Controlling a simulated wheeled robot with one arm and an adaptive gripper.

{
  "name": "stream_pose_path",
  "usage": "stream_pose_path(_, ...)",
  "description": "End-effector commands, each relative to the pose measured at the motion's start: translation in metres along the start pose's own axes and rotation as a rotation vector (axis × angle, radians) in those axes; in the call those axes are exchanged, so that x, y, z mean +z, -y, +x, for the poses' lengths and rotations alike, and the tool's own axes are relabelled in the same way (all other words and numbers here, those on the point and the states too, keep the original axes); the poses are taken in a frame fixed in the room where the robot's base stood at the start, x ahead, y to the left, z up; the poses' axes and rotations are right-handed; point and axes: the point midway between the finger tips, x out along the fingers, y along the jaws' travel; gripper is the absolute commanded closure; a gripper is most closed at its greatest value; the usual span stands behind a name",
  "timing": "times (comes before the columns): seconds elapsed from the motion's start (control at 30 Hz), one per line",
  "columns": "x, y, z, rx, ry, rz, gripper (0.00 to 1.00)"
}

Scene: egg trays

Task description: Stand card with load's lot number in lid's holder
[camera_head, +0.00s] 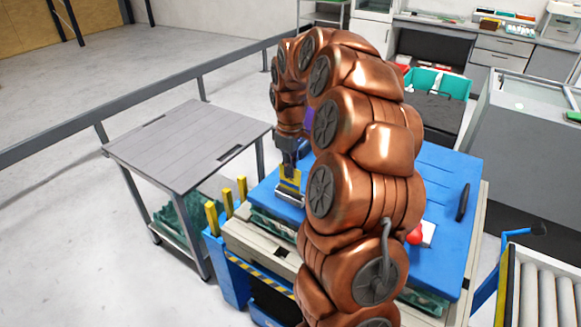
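My gripper (290,163) points down over the left part of the blue lid (447,180). A yellow card (290,181) is upright directly below it, and the fingers overlap the card's upper edge. The grey holder (289,197) is on the lid at the card's lower edge; I cannot tell whether the card is seated in it. The fingers are too small to show whether they are closed on the card. No lot number is readable. Several yellow upright pieces, which look like cards (212,218), stand at the blue unit to the left. My arm hides the lid's middle.
A grey table (185,140) stands to the left, with green crates (180,215) on its lower shelf. A red round button (415,237) and a black handle (462,202) are at the lid's right part. A roller conveyor (540,290) is at the lower right.

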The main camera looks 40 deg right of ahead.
Motion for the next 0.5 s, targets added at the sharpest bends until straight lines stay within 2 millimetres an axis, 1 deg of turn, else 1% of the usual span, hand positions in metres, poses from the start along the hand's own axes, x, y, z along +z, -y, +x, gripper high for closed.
stream_pose_path(0.5, 0.000, 0.000, 0.016, -0.001, 0.001, 0.000, 1.00)
